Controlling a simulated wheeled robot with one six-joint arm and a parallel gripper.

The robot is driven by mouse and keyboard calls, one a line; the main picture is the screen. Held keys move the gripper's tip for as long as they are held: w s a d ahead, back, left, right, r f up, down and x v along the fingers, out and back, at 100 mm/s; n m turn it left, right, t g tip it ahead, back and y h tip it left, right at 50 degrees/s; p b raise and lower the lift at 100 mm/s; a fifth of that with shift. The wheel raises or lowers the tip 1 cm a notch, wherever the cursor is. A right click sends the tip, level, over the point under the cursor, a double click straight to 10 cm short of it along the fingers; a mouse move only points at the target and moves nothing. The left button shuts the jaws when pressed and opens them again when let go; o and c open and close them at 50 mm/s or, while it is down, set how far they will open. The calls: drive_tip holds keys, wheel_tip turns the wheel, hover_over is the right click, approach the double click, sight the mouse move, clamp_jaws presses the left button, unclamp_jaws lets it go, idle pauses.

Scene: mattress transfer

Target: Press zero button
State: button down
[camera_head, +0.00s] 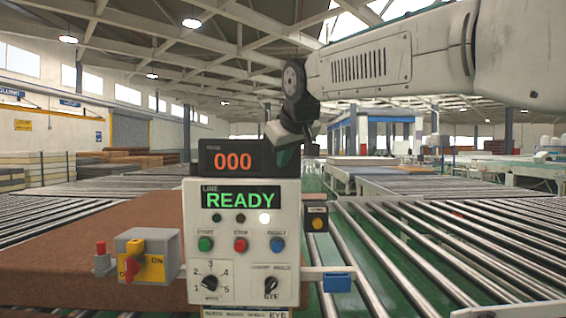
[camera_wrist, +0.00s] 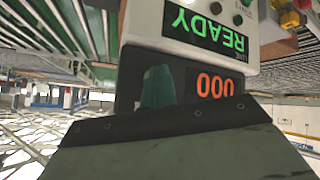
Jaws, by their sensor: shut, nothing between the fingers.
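The control panel (camera_head: 243,290) stands upright in the middle of the head view, its line display reading READY. On top sits a dark counter box (camera_head: 206,160) reading 000; the wrist view shows this counter (camera_wrist: 213,85) upside down. A small dark box with a yellow button (camera_head: 317,224) is on the panel's right side; its small label is too blurred to read surely, so I cannot tell if it is the zero button.
A grey switch box (camera_head: 147,250) and brown mattress (camera_head: 120,220) lie left. A blue block (camera_head: 337,282) sticks out lower right. Roller conveyors (camera_head: 450,240) spread right.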

drive_tip(key=shift+s, duration=1.2)
drive_tip(key=shift+s+a, duration=0.15)
drive_tip(key=shift+s, duration=2.35)
drive_tip(key=s+d+f+m+g+h, duration=0.1)
drive_tip(key=s+d+f+m+g, duration=0.2)
drive_tip(key=s+d+f, duration=0.9)
drive_tip(key=s+d+f+m+g+h, duration=0.1)
drive_tip(key=s+d+f+m+g, duration=0.3)
drive_tip(key=s+d+f, duration=0.9)
drive_tip(key=shift+s+f+g+h, duration=0.3)
drive_tip(key=shift+s+f, duration=2.1)
drive_tip(key=shift+s, duration=1.6)
